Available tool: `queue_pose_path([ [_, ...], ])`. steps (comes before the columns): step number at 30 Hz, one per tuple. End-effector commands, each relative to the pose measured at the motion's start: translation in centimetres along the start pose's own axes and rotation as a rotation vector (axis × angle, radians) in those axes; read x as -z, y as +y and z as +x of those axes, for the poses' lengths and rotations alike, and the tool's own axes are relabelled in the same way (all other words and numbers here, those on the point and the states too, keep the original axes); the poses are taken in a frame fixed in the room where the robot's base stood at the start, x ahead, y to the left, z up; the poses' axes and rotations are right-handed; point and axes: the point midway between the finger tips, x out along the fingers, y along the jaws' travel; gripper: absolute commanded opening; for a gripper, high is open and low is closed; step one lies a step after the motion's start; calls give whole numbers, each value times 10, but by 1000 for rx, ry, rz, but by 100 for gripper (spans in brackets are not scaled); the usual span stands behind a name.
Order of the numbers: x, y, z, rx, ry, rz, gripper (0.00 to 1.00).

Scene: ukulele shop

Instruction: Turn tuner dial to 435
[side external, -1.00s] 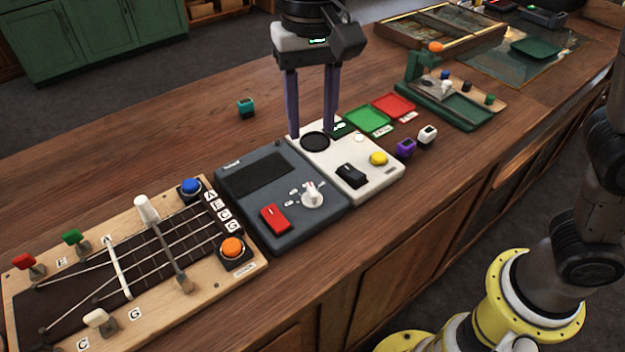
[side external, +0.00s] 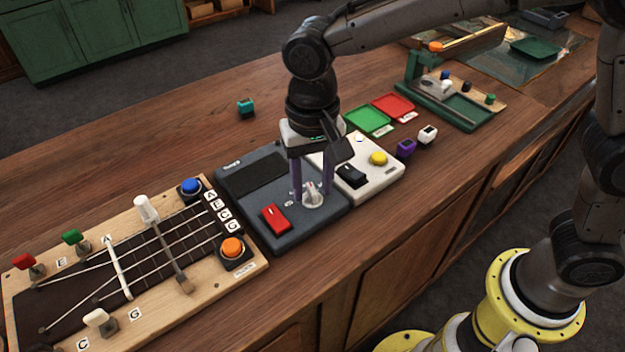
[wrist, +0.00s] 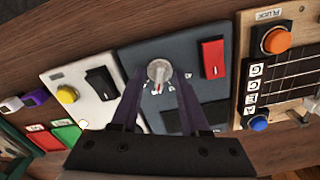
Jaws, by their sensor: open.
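The tuner (side external: 247,203) is a dark grey box with a dark screen (side external: 257,172), a red rocker switch (side external: 276,218) and a white dial (side external: 313,196). The dial also shows in the wrist view (wrist: 159,71), with small white labels around part of it that are too small to read. My gripper (side external: 312,197) is open, its purple fingers pointing down at the dial. In the wrist view the fingertips (wrist: 158,82) are on either side of the dial, with gaps. I cannot tell whether they touch it. The screen shows no readable number.
A wooden string board (side external: 200,262) with blue and orange buttons stands left of the tuner. A white box (side external: 385,187) with a black switch and yellow button adjoins it on the right. Green and red trays (side external: 367,119) lie behind.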

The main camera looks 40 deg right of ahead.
Motion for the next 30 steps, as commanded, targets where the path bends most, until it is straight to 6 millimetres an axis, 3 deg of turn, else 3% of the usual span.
queue_pose_path([
  [5, 0, 0, 0, -1, 0, 0, 41],
  [12, 0, 0, 0, -1, 0, 0, 0],
  [30, 0, 0, -1, -1, 0, -80, 0],
])
